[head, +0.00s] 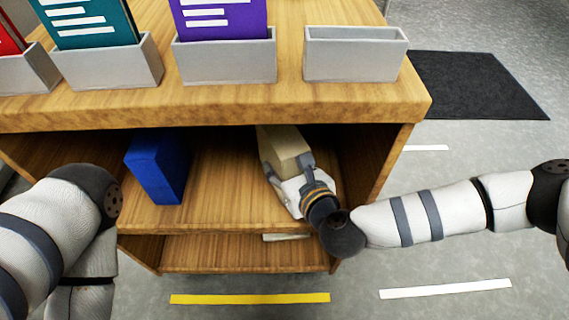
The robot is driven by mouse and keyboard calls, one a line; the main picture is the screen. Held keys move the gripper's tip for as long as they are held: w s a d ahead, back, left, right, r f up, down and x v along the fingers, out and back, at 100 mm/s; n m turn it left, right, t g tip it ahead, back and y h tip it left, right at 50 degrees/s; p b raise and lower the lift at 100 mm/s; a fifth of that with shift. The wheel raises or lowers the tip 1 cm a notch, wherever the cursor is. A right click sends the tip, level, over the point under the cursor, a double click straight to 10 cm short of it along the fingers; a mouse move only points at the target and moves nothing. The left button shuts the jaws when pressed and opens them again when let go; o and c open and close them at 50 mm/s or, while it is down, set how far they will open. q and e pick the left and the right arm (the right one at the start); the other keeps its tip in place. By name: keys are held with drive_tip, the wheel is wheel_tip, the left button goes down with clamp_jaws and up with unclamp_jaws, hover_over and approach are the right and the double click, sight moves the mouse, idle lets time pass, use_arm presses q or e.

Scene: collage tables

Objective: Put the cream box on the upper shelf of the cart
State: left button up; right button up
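The cream box (284,147) is inside the open upper shelf (225,170) of the wooden cart, right of the middle. My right gripper (285,172) reaches into that shelf from the front, with its fingers on either side of the box's near end. Whether the fingers press on the box is hard to see. The underside of the box is hidden. My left arm shows at the left, but its gripper is out of view.
A blue box (157,167) stands on the same shelf at the left. Grey holders with teal (88,22) and purple (222,20) booklets, and an empty grey holder (355,55), stand on the top. A pale flat item (287,237) lies on the lower shelf.

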drive_tip(key=shift+f, duration=0.2)
drive_tip(key=o, duration=1.3)
drive_tip(key=shift+r, duration=0.1)
drive_tip(key=shift+r, duration=0.1)
drive_tip(key=shift+s+r, duration=0.2)
drive_tip(key=p+v, duration=0.1)
drive_tip(key=v, duration=1)
drive_tip(key=shift+s+d+p, duration=0.2)
drive_tip(key=shift+s+p, duration=0.05)
drive_tip(key=shift+p, duration=0.05)
